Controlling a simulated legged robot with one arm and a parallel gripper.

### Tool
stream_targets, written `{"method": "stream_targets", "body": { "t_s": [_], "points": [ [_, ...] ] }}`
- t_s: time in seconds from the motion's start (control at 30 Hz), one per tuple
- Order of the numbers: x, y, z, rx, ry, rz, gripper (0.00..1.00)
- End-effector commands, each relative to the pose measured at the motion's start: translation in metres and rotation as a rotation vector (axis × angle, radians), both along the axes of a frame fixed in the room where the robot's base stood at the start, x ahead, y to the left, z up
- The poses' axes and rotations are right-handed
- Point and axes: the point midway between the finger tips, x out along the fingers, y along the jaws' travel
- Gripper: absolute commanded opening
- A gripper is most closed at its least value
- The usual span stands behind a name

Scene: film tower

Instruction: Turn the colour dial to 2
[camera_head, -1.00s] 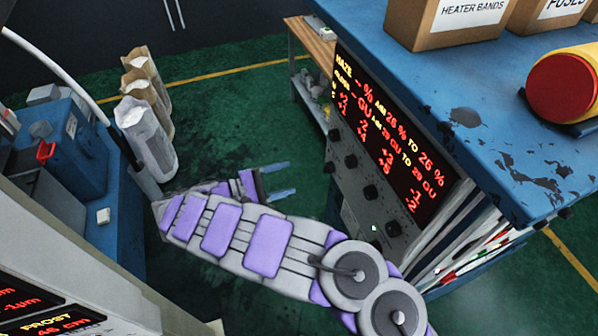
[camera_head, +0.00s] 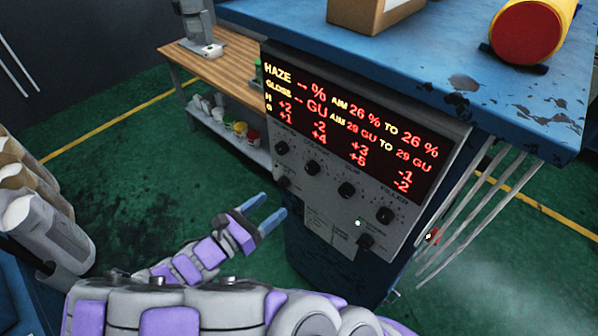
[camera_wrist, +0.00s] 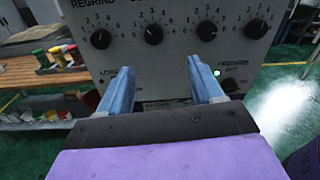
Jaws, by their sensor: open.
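The control panel (camera_head: 325,205) is grey, with a row of black dials under a red-lettered display. The colour dial (camera_head: 312,167) looks to be the second from the left, though its label is hard to read. It also shows in the wrist view (camera_wrist: 153,34), with small numbers around it; its exact setting is too small to tell. My gripper (camera_head: 273,205) is open and empty, its blue fingers pointing at the panel. In the wrist view my gripper (camera_wrist: 161,68) is below the dial row, with the colour dial above and between the fingertips. Nothing is touched.
The regrind dial (camera_wrist: 101,38) is left of the colour dial; other dials (camera_wrist: 207,31) are to the right. Lower knobs (camera_head: 283,182) and a green light (camera_head: 358,222) sit below. A wooden bench (camera_head: 215,75) stands behind left. Thin rods (camera_head: 470,210) jut out at right.

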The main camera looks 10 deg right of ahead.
Motion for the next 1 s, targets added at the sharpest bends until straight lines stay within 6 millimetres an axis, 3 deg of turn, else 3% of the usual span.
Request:
{"method": "stream_targets", "body": {
  "t_s": [0.17, 0.7, 1.0],
  "points": [
    [0.013, -0.002, -0.004, -0.012, 0.002, 0.001, 0.66],
    [0.070, -0.099, -0.004, -0.005, 0.000, -0.002, 0.66],
    [0.092, -0.117, -0.005, -0.011, -0.001, 0.003, 0.66]
  ]
}}
